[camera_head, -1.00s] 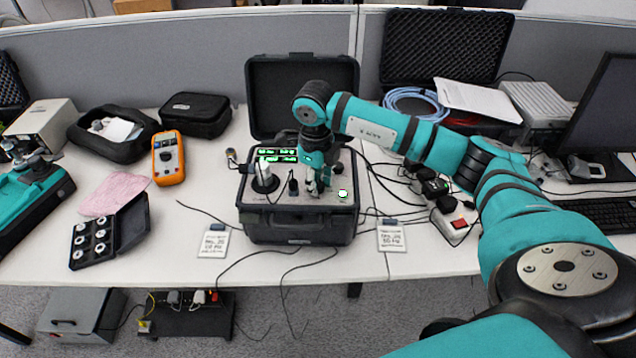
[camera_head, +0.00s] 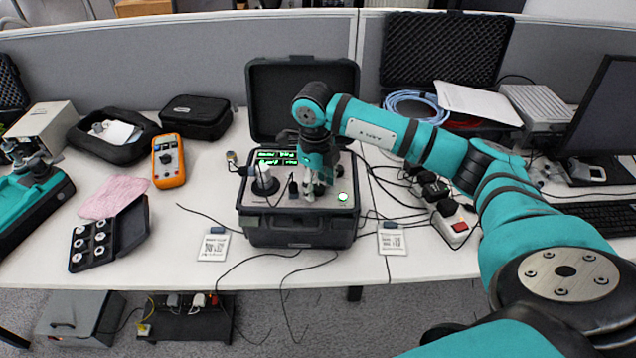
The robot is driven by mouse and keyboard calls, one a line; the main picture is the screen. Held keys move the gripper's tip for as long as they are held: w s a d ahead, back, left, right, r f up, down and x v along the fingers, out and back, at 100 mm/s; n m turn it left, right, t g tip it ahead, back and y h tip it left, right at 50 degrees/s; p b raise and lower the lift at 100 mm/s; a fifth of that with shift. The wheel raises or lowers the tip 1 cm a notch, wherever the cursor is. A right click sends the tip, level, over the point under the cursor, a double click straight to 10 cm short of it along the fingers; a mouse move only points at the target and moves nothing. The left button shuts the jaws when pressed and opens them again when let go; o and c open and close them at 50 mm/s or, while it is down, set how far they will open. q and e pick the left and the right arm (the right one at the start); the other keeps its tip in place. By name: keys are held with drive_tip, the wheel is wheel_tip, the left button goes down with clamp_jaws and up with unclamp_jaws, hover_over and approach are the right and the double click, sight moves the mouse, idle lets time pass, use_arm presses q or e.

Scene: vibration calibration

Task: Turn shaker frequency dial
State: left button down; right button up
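The shaker calibrator is a black open case (camera_head: 300,228) on the table, with a light panel, a dark screen with green readouts (camera_head: 277,157), a shaker post (camera_head: 265,181) and a small round green-edged light (camera_head: 343,196). My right gripper (camera_head: 310,196) points down at the panel, right of the black plug (camera_head: 293,188). Its fingers are close to the panel and small in view; I cannot tell whether they grip anything. The frequency dial is not clearly visible, perhaps hidden by the gripper.
An orange multimeter (camera_head: 168,162), a black pouch (camera_head: 196,116), a pink cloth (camera_head: 113,196) and a black sensor box (camera_head: 109,236) are left of the case. Cables and a power strip (camera_head: 452,227) are right.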

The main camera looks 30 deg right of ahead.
sight(316, 189)
wheel_tip(316, 189, up, 12)
drive_tip(key=shift+s+a, duration=0.15)
drive_tip(key=shift+a, duration=0.2)
drive_tip(key=shift+f, duration=0.1)
idle(0.6)
